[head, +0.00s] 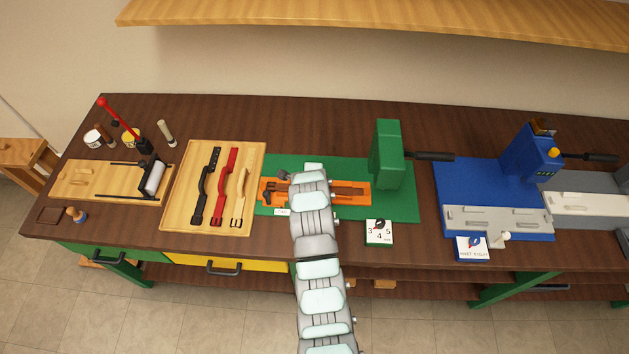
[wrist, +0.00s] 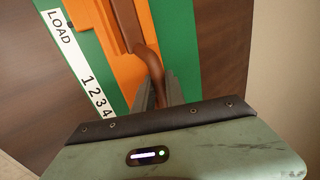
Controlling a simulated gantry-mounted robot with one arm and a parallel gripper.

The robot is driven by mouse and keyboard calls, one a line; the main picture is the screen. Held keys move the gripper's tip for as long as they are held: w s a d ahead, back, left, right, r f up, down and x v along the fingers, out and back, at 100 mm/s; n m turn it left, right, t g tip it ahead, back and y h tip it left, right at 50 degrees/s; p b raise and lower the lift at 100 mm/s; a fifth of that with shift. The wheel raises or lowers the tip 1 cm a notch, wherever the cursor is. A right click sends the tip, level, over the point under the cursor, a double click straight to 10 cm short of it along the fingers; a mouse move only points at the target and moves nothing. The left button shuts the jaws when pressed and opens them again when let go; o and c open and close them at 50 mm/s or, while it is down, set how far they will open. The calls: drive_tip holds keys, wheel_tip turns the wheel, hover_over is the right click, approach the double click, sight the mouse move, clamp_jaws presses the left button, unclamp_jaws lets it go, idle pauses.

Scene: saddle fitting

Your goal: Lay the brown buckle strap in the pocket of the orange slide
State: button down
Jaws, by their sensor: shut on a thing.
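The orange slide (head: 267,198) lies on the green mat, partly hidden behind my arm in the head view. In the wrist view its orange surface (wrist: 112,62) runs up to the top edge. The brown buckle strap (wrist: 126,22) lies along and over the slide there, its curved end (wrist: 150,62) reaching down between my fingers. My gripper (wrist: 161,92) is shut on this curved end. In the head view my arm hides the gripper, and brown (head: 347,190) shows on the slide right of it. Whether the strap is fully down in the pocket I cannot tell.
A green press (head: 387,153) stands just right of the slide. A wooden tray (head: 180,216) at left holds black, red and cream straps. A dial card (head: 379,233) lies in front of the green mat (head: 403,203). A blue station (head: 452,188) stands further right.

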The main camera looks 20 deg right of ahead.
drive_tip(key=shift+f, duration=0.15)
drive_tip(key=c, duration=1.4)
unclamp_jaws()
